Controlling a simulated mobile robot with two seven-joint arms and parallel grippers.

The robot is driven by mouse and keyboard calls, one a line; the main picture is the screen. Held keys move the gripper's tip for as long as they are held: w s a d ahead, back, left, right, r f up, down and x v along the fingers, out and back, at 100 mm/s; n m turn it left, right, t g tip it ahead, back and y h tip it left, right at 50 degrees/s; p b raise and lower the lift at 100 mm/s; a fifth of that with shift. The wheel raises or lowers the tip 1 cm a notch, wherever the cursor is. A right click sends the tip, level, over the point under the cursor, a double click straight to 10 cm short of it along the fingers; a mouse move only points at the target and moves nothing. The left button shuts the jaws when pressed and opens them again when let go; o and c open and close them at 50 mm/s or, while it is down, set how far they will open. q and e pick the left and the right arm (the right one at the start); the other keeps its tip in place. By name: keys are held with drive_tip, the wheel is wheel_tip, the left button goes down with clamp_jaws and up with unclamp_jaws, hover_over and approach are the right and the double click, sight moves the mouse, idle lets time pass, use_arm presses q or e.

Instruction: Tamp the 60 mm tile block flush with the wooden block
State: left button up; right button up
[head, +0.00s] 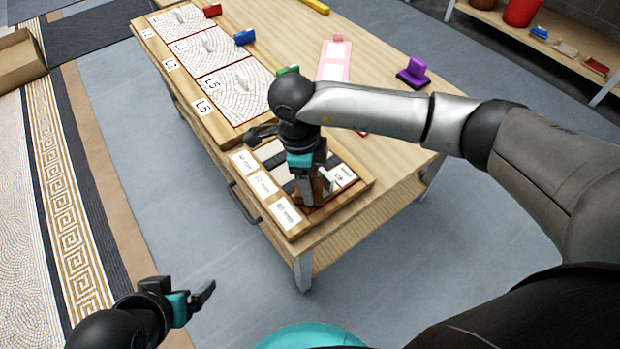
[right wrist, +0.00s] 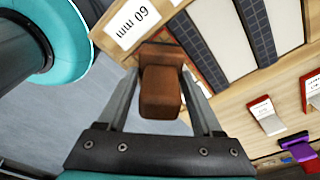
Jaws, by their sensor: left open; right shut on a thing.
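My right gripper (head: 312,188) is shut on a brown wooden block (right wrist: 161,88) at the near end of the wooden tray (head: 350,198). The block shows between its fingers in the right wrist view, close to the "60 mm" label (right wrist: 133,27). Dark and white tile strips (right wrist: 232,42) lie in the tray beside it. I cannot pick out the 60 mm tile block; the wooden block and gripper cover much of that row. Whether the wooden block touches any tile is not clear. My left gripper (head: 190,303) is open and empty, over the floor left of the bench.
Three mosaic panels (head: 230,92) lie along the bench's left side. Red, blue and green blocks stand beside them. A pink-edged card (head: 335,62) and a purple handled tool (head: 413,72) are further right. A drawer handle (head: 243,203) sticks out from the bench front.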

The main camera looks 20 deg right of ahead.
drive_tip(key=shift+f+b, duration=0.35)
drive_tip(key=shift+f, duration=0.15)
idle(0.3)
drive_tip(key=shift+s+f, duration=0.1)
drive_tip(key=shift+f, duration=0.15)
idle(1.2)
wheel_tip(320, 180, up, 8)
drive_tip(key=p, duration=0.5)
drive_tip(key=shift+f+p, duration=0.25)
drive_tip(key=shift+p, duration=0.15)
idle(0.3)
